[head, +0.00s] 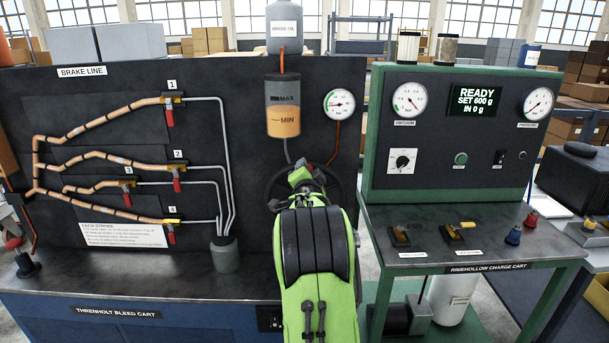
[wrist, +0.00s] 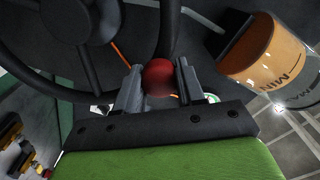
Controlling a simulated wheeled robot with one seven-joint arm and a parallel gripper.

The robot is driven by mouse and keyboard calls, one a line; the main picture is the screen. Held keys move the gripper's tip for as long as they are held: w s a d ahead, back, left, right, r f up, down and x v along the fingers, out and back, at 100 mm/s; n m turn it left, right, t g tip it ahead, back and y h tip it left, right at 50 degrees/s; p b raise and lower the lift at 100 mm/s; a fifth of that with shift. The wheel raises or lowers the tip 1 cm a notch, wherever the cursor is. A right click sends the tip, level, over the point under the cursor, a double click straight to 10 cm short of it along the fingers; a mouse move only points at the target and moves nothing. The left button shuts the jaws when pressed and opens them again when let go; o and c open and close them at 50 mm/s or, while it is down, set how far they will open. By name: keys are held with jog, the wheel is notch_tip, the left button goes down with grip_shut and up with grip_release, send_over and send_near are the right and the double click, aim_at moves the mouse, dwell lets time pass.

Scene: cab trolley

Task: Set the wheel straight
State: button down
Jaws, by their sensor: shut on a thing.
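The black wheel (wrist: 68,24) fills the upper left of the wrist view, with its hub, spokes and part of its rim showing. In the head view only a dark arc of the wheel (head: 336,184) shows around my green arm, which hides most of it. A red knob (wrist: 158,76) sits at the wheel's rim. My gripper (wrist: 159,84) has its two grey fingers on either side of this knob and is shut on it. In the head view my gripper (head: 302,174) is at the wheel, with its fingertips largely hidden. The wheel's angle cannot be told clearly.
The brake fluid reservoir (head: 282,106) hangs above the wheel, close to my gripper in the wrist view (wrist: 262,62). A gauge (head: 339,104) is to its right. Copper pipes with red-handled valves (head: 170,112) run at left. The green charge cart (head: 464,180) stands at right.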

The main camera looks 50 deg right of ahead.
jog(key=shift+r, duration=0.2)
jog(key=c, duration=0.8)
grip_release()
jog(key=shift+o, duration=0.6)
jog(key=shift+f, duration=0.1)
jog(key=b+v, duration=0.1)
jog(key=v, duration=1.4)
jog(key=shift+s+a, duration=0.25)
jog(key=shift+s, duration=0.1)
jog(key=shift+a, duration=0.1)
